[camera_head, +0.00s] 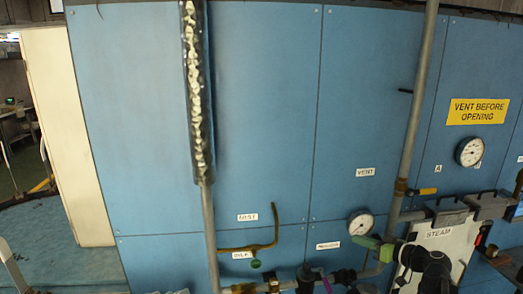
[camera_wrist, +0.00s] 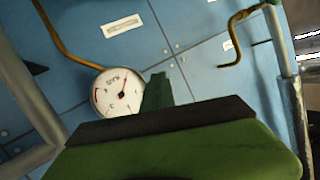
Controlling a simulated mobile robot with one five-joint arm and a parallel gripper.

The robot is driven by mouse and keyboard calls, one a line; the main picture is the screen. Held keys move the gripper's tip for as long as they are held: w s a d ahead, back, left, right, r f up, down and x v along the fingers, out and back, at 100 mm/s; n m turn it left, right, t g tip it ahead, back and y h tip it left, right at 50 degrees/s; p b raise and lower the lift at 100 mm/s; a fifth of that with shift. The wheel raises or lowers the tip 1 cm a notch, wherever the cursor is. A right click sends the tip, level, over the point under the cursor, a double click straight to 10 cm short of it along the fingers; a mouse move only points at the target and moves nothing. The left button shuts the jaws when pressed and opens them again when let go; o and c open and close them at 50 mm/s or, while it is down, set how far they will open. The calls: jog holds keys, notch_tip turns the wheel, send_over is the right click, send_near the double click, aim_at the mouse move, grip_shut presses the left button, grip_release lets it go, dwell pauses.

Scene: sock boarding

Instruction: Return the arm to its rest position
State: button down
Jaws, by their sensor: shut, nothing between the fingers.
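My gripper (camera_head: 366,241) is green and shows in the head view at the lower right, at the end of my black arm. It is shut and I see nothing held in it. In the wrist view, my gripper (camera_wrist: 157,92) points up from the bottom over a wide green body. It overlaps the right edge of a round white gauge (camera_wrist: 118,92). In the head view, the same gauge (camera_head: 361,223) is just above the fingertips. I cannot tell whether they touch it.
A blue panel wall (camera_head: 260,110) fills the view. Vertical pipes (camera_head: 418,95) cross it. A second gauge (camera_head: 469,152) sits below a yellow sign (camera_head: 477,112). A white STEAM door (camera_head: 440,238) stands behind my arm. A brown bent handle (camera_head: 262,246) is left of my gripper.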

jog(key=s+a+f+g+b, duration=0.2)
jog(key=a+f+g, duration=0.3)
jog(key=a+f, duration=0.65)
jog(key=s+a+f+m+g+h+b, duration=0.4)
jog(key=s+a+f+g+h, duration=0.3)
jog(key=f, duration=0.6)
jog(key=s+a+h, duration=0.1)
jog(key=s+a, duration=0.1)
jog(key=s, duration=0.1)
jog(key=shift+s+h, duration=0.3)
jog(key=c, duration=2.2)
grip_release()
jog(key=shift+f, duration=0.1)
